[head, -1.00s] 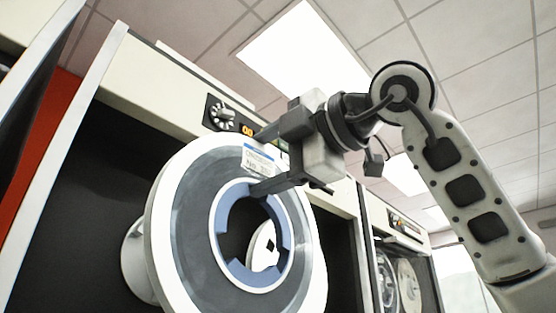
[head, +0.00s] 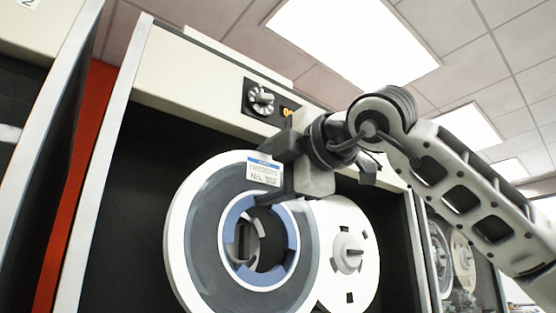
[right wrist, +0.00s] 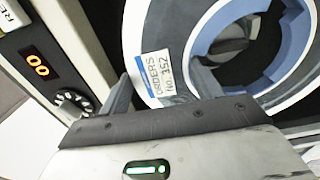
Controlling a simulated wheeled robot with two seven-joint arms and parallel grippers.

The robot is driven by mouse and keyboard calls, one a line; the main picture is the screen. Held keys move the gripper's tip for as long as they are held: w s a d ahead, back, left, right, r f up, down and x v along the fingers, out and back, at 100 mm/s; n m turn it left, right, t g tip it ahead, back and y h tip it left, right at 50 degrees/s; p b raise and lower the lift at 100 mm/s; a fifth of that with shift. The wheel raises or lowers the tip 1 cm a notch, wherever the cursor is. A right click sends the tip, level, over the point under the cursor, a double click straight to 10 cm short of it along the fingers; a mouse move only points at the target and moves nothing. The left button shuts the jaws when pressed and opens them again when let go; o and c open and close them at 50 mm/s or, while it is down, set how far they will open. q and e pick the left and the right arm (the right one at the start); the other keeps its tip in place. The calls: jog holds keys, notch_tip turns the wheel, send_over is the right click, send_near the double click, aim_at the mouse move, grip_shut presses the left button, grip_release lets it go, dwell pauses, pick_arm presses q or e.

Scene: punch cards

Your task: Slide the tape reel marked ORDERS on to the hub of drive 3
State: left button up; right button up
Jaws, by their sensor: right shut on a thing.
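The ORDERS reel (head: 195,235) is a white-rimmed grey reel with a blue inner ring. Its label (head: 263,171) reads ORDERS No. 352, and the label also shows in the right wrist view (right wrist: 156,78). My right gripper (head: 268,174) is shut on the reel's upper rim, one finger on each side of the label. The reel stands upright in front of a cream and black tape drive (head: 200,82). A grey hub (head: 243,243) shows through the reel's opening, left of its centre. I cannot tell the gap between reel and hub. The drive's number is not readable. My left gripper is not in view.
A white reel (head: 348,252) is on the same drive, just right of and behind the held reel. A knob (head: 261,100) and an orange display are on the panel above. More drives stand at left and right.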

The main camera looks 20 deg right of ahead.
jog(key=shift+r+b, duration=0.1)
jog(key=shift+b, duration=0.95)
dwell(1.0)
jog(key=shift+w+a, duration=0.1)
jog(key=shift+w, duration=0.05)
dwell(0.3)
jog(key=shift+p+x, duration=0.6)
jog(key=shift+x, duration=1.6)
jog(key=shift+p+x, duration=0.45)
jog(key=shift+x, duration=0.9)
jog(key=o, duration=1.5)
jog(key=shift+c, duration=1.1)
